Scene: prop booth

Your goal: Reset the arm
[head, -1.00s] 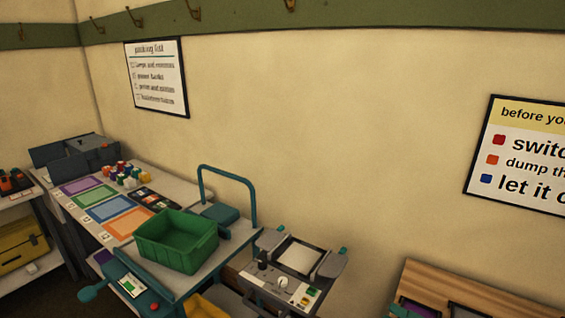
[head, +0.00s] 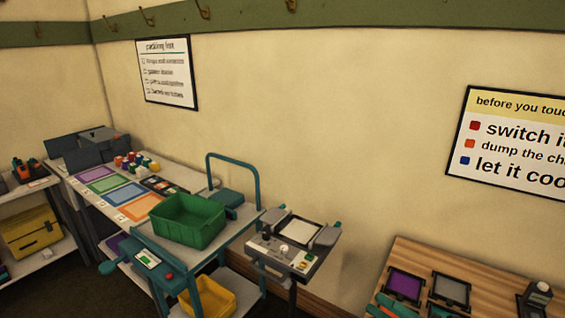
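My arm and my gripper do not show in the head view, so I cannot see how the arm is posed or whether the gripper is open or shut. The view shows a booth wall with work tables along it. A green bin (head: 188,221) stands on a teal-framed cart (head: 225,246) at the lower middle. I see nothing held.
A yellow bin (head: 208,298) sits on the cart's lower shelf. A bench with coloured mats (head: 121,194) and small pots is at left. A stand with a panel (head: 294,232) is right of the cart. A wooden table (head: 480,266) fills the lower right.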

